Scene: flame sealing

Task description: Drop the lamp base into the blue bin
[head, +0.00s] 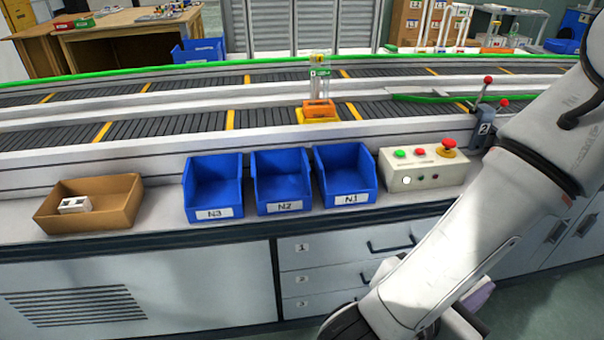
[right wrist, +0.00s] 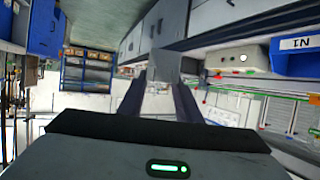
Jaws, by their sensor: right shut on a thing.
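My right gripper (right wrist: 162,98) is shut on a plain grey block (right wrist: 178,66), seen between and beyond its two dark fingers in the right wrist view. It appears to be the lamp base. In the head view my right arm hides most of the gripper, low at the bottom right, in front of the drawers. Three blue bins stand in a row on the counter: N3 (head: 213,188), N2 (head: 281,182) and N1 (head: 345,175). All look empty. Bin N1 also shows upside down in the right wrist view (right wrist: 292,62). My left gripper is out of view.
A cardboard box (head: 88,203) holding a small white item sits left of the bins. A control box (head: 423,168) with buttons stands right of N1. Behind, a conveyor (head: 180,123) carries an orange holder (head: 319,109) with clear tubes. Drawers lie below the counter edge.

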